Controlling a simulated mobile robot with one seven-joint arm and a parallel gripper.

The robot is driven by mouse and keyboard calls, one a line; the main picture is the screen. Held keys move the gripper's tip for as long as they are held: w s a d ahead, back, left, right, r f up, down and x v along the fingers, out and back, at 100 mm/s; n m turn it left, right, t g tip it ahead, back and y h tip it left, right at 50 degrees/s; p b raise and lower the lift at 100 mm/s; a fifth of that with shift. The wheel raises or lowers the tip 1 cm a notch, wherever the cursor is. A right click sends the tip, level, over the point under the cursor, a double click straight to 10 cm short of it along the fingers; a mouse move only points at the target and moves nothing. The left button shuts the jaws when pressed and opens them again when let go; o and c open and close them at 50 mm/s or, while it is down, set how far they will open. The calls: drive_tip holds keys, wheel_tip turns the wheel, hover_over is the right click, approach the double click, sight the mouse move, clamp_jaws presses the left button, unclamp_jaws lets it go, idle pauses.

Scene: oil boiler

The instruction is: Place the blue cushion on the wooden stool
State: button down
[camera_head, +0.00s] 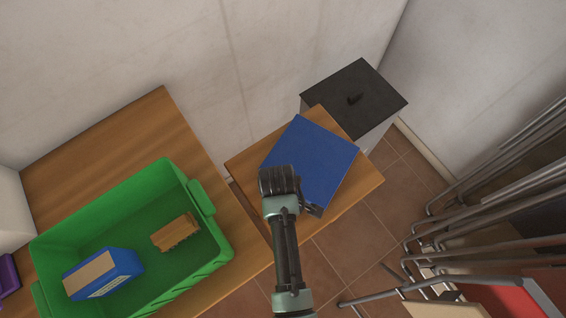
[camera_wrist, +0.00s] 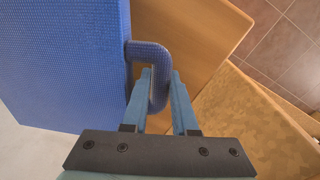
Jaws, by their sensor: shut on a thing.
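The blue cushion (camera_head: 318,160) is flat and square. In the head view it lies over the wooden stool (camera_head: 365,183), whose top shows around it. I cannot tell whether the cushion rests on the stool or is just above it. In the wrist view the cushion (camera_wrist: 65,60) fills the left side, with a blue loop handle on its edge. My gripper (camera_wrist: 160,85) is shut on this handle, one finger inside the loop. The stool (camera_wrist: 190,35) also shows behind the handle.
A wooden table (camera_head: 120,130) at left holds a green crate (camera_head: 110,225) with a blue box (camera_head: 105,273) and a brown block (camera_head: 176,232) inside. A dark-topped cabinet (camera_head: 350,98) stands behind the stool. Metal-framed folding chairs (camera_head: 480,200) crowd the right. Tiled floor shows between.

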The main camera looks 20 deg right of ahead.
drive_tip(key=c, duration=0.7)
unclamp_jaws()
drive_tip(key=shift+r, duration=0.1)
